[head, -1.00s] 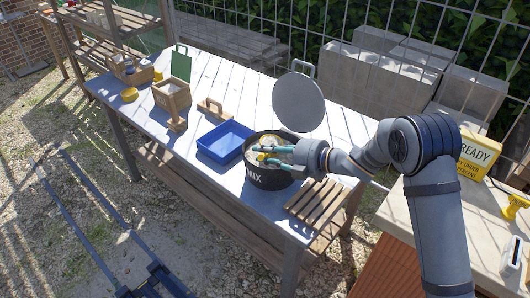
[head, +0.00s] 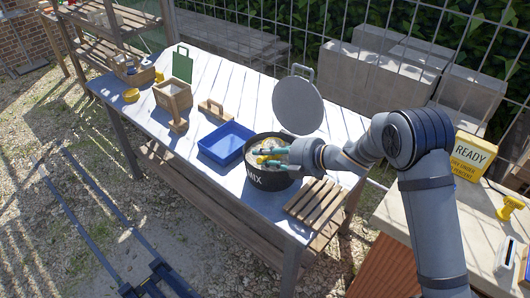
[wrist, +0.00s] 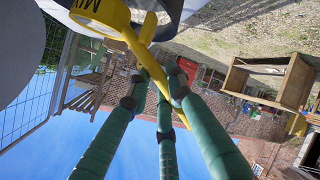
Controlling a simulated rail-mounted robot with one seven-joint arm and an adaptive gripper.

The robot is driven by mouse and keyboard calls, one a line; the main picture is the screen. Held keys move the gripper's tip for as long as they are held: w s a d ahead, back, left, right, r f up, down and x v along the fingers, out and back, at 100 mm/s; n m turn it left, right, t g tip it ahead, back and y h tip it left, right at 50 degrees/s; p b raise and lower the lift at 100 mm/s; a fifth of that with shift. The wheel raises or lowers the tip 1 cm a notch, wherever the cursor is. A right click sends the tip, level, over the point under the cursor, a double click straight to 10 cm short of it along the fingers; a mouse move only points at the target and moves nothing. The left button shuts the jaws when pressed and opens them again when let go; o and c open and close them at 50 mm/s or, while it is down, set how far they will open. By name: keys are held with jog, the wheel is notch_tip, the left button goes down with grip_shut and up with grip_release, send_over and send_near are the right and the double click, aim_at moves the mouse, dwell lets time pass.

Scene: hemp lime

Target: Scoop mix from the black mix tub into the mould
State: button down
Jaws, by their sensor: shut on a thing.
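The black mix tub (head: 266,180), marked MIX, stands on the front right part of the pale table and holds pale, lumpy mix (head: 263,144). My gripper (head: 266,156) is over the tub's mouth, its green fingers reaching left. It is shut on the yellow scoop (wrist: 138,48), whose handle crosses the fingertips in the wrist view. The scoop's bowl is not clear, so I cannot tell how much mix is in it. The mould, seemingly the open wooden box (head: 173,98) with a pale inside, stands farther left on the table. Its inside is only partly visible.
A blue tray (head: 226,142) lies just left of the tub, with a wooden float (head: 214,110) behind it. A round grey lid (head: 298,104) stands behind the tub. A slatted wooden rack (head: 313,200) lies to its right.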

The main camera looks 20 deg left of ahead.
jog(key=shift+r+p, duration=2.35)
jog(key=shift+r, duration=0.65)
